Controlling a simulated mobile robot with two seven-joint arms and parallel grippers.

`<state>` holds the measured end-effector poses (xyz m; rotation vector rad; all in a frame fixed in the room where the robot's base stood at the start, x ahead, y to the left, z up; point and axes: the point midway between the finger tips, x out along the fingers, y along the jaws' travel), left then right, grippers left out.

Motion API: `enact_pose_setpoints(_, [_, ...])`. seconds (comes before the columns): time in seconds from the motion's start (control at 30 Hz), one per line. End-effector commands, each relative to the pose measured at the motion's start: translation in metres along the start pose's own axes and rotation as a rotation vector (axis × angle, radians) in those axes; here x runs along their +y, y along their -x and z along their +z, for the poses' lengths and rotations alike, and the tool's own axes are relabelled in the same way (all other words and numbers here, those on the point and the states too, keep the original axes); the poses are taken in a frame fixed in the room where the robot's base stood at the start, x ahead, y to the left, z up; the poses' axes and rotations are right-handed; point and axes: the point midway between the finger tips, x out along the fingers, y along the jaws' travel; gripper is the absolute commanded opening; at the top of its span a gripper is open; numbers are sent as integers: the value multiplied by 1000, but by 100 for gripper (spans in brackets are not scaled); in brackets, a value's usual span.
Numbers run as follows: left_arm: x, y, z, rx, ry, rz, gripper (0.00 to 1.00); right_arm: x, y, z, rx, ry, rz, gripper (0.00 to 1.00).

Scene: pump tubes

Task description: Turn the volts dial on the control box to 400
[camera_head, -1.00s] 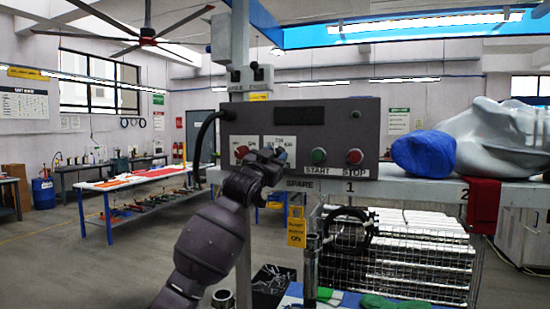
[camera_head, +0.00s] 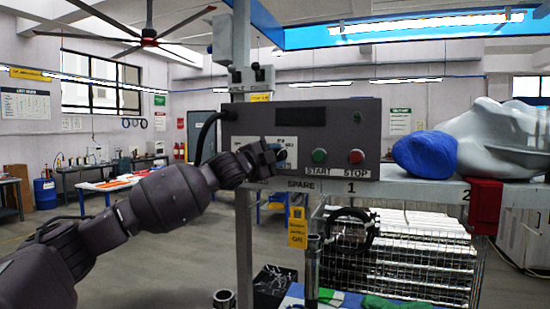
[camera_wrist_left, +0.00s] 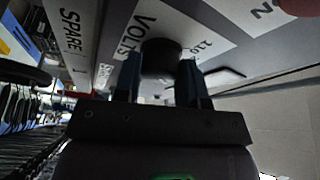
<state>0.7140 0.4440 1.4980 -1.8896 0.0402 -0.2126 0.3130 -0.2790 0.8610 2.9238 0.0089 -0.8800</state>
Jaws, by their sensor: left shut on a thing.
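The grey control box (camera_head: 345,122) sits on a shelf, with a dark display strip near its top. The volts dial (camera_head: 281,155) is on its front face, partly covered by my left gripper (camera_head: 274,155). In the left wrist view the dark round dial (camera_wrist_left: 161,58) sits between the two fingers of the left gripper (camera_wrist_left: 160,82), beside the printed word VOLTS. The left gripper is shut on the dial. The dial's pointer and setting cannot be read. My right gripper is not in view.
A green start button (camera_head: 319,155) and a red stop button (camera_head: 356,157) are right of the dial. A black cable (camera_head: 205,135) curves off the box's left side. A blue bundle (camera_head: 425,154) lies to the right. A wire cage (camera_head: 400,255) stands below the shelf.

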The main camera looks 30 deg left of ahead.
Motion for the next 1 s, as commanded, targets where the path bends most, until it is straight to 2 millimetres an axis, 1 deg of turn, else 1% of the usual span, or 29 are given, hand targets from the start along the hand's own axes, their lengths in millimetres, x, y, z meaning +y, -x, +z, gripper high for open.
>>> enact_pose_setpoints(0.2, [-1,0,0,-1,-93,39,14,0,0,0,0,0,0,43])
enact_pose_setpoints(0.4, [0,0,0,0,-135,57,14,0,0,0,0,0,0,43])
enact_pose_setpoints(0.9, [0,0,-1,2,-148,62,14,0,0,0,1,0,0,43])
enact_pose_setpoints(0.93, [0,0,-1,2,-148,62,41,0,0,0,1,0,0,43])
enact_pose_setpoints(1.0, [0,0,-1,2,-148,62,51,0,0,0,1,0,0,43])
